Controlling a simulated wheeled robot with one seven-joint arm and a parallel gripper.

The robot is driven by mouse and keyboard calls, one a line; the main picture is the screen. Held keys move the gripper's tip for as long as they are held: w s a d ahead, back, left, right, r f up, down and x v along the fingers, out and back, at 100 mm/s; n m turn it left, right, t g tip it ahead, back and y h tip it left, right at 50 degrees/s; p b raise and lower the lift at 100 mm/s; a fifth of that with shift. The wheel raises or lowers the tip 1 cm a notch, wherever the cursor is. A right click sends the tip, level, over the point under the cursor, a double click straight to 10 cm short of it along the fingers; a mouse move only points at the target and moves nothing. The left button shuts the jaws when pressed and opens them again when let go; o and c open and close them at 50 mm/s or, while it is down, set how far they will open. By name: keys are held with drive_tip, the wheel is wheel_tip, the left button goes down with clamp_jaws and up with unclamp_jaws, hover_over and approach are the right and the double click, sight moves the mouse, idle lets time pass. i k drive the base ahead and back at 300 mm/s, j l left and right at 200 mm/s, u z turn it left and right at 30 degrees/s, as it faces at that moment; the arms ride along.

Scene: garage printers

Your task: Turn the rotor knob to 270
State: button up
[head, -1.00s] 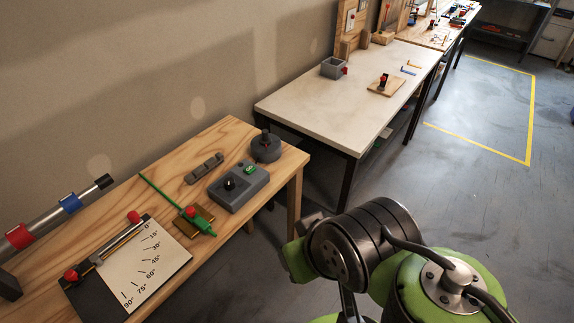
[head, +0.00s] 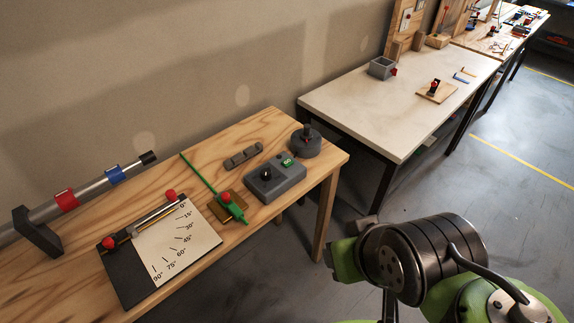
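A round dark grey unit (head: 306,143) with a raised knob and a small red mark stands at the right end of the wooden bench. Beside it, to the left, is a grey control box (head: 275,181) with a black knob and a small green display. I cannot tell which of the two is the rotor knob, and any angle reading is too small to read. Only green and dark links of my arm show at the lower right, in front of the bench. My gripper is not in view, and nothing of mine touches either unit.
The wooden bench (head: 187,147) also bears an angle-marked board (head: 185,243), a green rod tool (head: 229,204), a small grey bar (head: 243,156) and a tube with red and blue bands (head: 90,186). A pale table (head: 400,110) stands behind right. Floor at right is clear.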

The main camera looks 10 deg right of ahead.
sight(267, 173)
drive_tip(key=i+j+u, duration=0.1)
drive_tip(key=u, duration=0.35)
drive_tip(key=i+j+u, duration=0.15)
drive_tip(key=u, duration=0.35)
drive_tip(key=i+j+u, duration=0.2)
drive_tip(key=u, duration=0.25)
